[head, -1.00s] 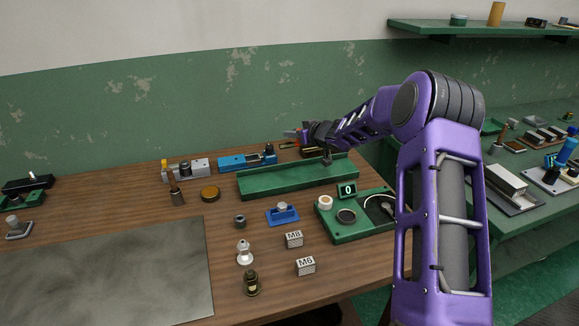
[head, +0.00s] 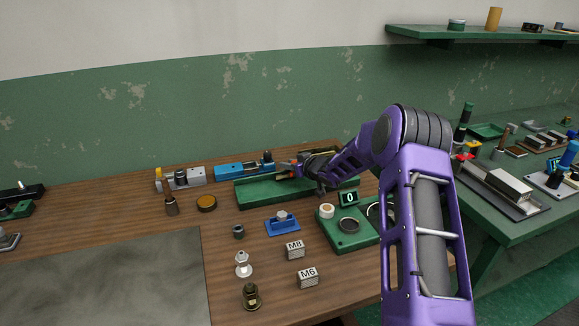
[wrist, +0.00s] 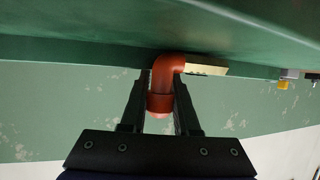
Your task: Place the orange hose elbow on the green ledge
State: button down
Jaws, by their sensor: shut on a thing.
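The orange hose elbow (wrist: 160,102) is between the two fingers of my gripper (wrist: 161,82) in the wrist view. My gripper is shut on it. One end of the elbow bends to the right, toward the green surface. A long green ledge (head: 275,192) with a raised rim lies on the wooden bench in the head view. It fills the top of the wrist view (wrist: 100,48). In the head view my gripper (head: 291,168) is at the back edge of this ledge, partly hidden by my arm. I cannot tell whether the elbow touches the ledge.
A pale yellow block (wrist: 206,69) shows beside the elbow. A blue fixture (head: 240,168) and a grey fixture (head: 183,180) stand left of the gripper. A green tray with a counter (head: 345,235) lies in front. A green shelf (head: 470,32) hangs on the wall.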

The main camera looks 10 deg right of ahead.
jog(key=shift+f, duration=0.15)
jog(key=c, duration=0.7)
grip_release()
jog(key=shift+o, duration=0.2)
jog(key=shift+r, duration=0.25)
jog(key=v, duration=1.2)
jog(key=shift+p, duration=0.3)
jog(key=shift+d+f, duration=0.1)
jog(key=shift+f, duration=0.05)
